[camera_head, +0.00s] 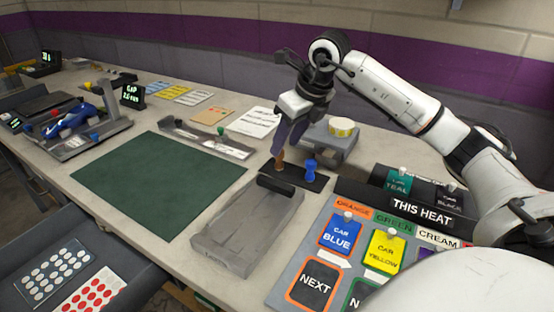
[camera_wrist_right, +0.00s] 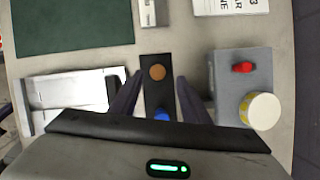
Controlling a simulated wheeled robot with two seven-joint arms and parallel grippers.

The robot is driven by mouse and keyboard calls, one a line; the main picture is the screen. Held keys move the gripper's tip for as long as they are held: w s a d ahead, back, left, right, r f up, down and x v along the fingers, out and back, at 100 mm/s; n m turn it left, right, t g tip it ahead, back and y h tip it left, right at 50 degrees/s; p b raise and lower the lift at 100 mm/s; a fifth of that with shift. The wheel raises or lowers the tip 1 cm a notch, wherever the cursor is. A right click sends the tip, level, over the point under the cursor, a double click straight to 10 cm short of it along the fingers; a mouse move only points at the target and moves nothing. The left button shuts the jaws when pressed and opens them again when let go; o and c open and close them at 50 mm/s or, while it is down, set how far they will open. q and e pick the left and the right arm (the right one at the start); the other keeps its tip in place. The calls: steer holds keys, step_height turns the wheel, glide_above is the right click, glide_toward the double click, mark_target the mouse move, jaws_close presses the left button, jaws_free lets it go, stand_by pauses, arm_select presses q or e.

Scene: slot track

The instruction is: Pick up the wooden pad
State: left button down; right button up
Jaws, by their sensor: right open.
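The wooden pad (camera_wrist_right: 157,72) is a small round brown piece on a narrow black strip (camera_wrist_right: 152,92) in the right wrist view. In the head view the wooden pad (camera_head: 279,161) shows as a brown upright piece just below my right gripper's fingertips. My right gripper (camera_head: 281,150) points down over the strip with its fingers apart. In the wrist view the pad appears between the fingertips; I cannot tell how far below them it is. A blue peg-like piece (camera_head: 310,170) stands on the same strip, to the right. My left gripper is not in view.
A grey box with a black handle (camera_head: 230,233) stands in front of the strip. A grey stand with a yellow-and-white roll (camera_head: 342,127) is behind it, with a red piece (camera_wrist_right: 243,67) on it. A sign board (camera_head: 420,212) is at right. The green mat (camera_head: 150,180) is clear.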

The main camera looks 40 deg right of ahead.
mark_target(279, 159)
steer(key=x, duration=0.6)
steer(key=shift+a+f, duration=0.15)
steer(key=shift+a, duration=0.05)
steer(key=shift+c, duration=0.5)
jaws_close()
